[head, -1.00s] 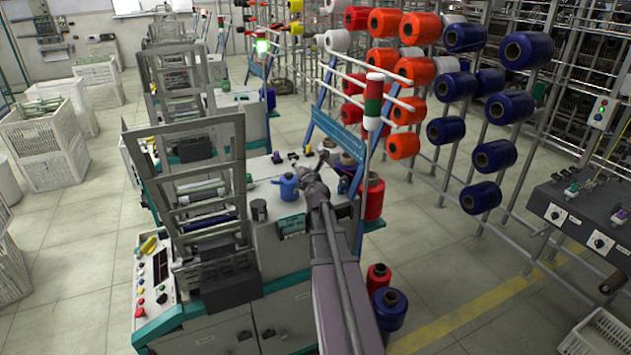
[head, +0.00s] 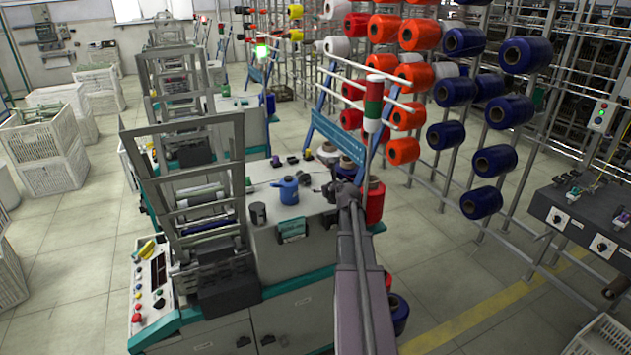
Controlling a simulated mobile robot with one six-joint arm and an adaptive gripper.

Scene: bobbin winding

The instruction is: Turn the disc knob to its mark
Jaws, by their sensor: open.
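A dark sloping console (head: 575,190) stands at the right edge. A dark round part (head: 617,286) sticks out at the console's lower front. I cannot tell which of these is the disc knob, and its mark is too small to make out. My gripper (head: 338,188) is open, at the far end of my arm, above the right side of the grey winding machine. It is well left of the console, and its fingertips are hard to make out.
A red-green-white signal post (head: 373,110) and a rack of yarn cones (head: 492,158) stand behind. Open floor (head: 455,265) lies between machine and console.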

